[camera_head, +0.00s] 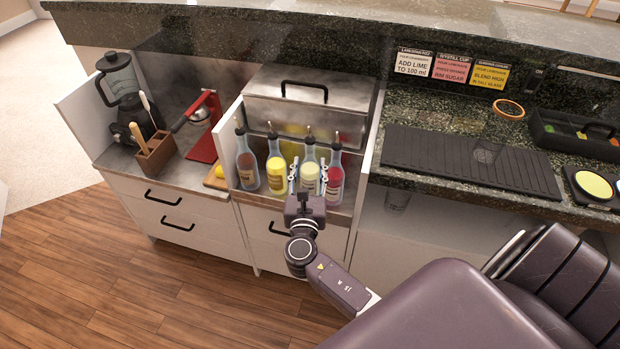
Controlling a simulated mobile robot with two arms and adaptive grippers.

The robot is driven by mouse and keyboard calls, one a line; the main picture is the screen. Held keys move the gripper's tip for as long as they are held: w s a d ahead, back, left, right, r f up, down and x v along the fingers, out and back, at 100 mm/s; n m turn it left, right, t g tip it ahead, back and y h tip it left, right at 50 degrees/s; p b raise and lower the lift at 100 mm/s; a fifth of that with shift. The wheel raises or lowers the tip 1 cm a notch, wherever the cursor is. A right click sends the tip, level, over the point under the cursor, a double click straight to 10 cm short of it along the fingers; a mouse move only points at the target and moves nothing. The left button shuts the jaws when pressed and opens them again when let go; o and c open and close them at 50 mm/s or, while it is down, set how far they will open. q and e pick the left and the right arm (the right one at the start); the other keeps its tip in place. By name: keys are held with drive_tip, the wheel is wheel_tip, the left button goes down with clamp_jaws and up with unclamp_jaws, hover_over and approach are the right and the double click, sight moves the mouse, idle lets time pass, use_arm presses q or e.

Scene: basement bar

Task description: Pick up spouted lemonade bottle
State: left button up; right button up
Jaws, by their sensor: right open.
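Several spouted bottles stand upright in a row on the steel counter. The gripper hides part of the bottle's lower end. My left gripper is not in view.
A steel bin with a black handle (303,92) stands behind the bottles. White side panels flank this bay. A red press (205,125), a wooden utensil box (155,152) and a blender (122,85) stand left. A black mat (455,160) lies on the right counter.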

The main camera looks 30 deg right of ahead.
drive_tip(key=x, duration=0.2)
drive_tip(key=shift+w+d+f, duration=0.1)
drive_tip(key=shift+w+d, duration=0.05)
drive_tip(key=shift+w, duration=0.1)
clamp_jaws()
idle(0.3)
